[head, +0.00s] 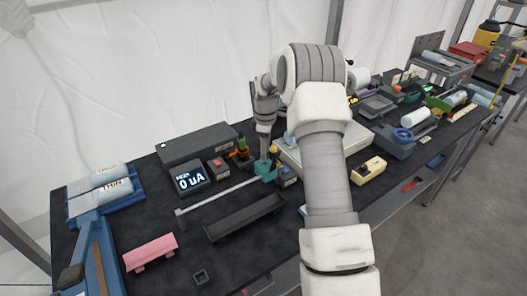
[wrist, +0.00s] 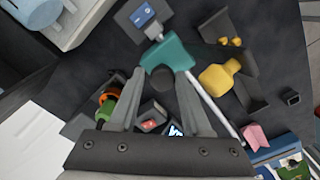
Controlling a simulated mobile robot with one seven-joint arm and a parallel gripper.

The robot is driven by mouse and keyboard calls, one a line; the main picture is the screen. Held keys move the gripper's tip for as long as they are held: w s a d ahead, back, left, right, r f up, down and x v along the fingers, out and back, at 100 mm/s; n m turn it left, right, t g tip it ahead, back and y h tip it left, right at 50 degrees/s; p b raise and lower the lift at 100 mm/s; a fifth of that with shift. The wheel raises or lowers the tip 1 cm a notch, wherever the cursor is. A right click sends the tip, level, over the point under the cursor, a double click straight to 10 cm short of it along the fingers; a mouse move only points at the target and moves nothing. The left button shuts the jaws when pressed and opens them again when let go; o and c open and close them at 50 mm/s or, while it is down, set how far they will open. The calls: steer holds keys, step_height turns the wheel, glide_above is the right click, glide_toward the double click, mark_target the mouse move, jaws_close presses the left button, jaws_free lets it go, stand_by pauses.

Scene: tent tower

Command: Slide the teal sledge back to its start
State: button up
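The teal sledge (head: 266,172) sits at the right end of a thin pale rail (head: 222,195) in the head view, close to a grey block with a blue label (head: 288,176). In the wrist view the teal sledge (wrist: 167,52) lies right at my fingertips, with the rail (wrist: 212,107) running away down and right. My gripper (head: 264,153) points down over the sledge. In the wrist view my gripper (wrist: 161,76) has one finger on each side of the sledge's darker rounded part. Whether both fingers press on it I cannot tell.
A long dark trough (head: 243,217) lies in front of the rail. A current meter (head: 190,180) and a red-topped box (head: 219,168) stand behind it. A pink block (head: 150,252) lies at the front left. A yellow item (wrist: 218,76) shows near my right finger in the wrist view.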

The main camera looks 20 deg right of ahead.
steer(key=shift+o, duration=1.1)
steer(key=shift+d, duration=0.15)
steer(key=shift+o, duration=0.4)
step_height(320, 180, up, 18)
steer(key=shift+f+b, duration=0.25)
steer(key=shift+b, duration=0.2)
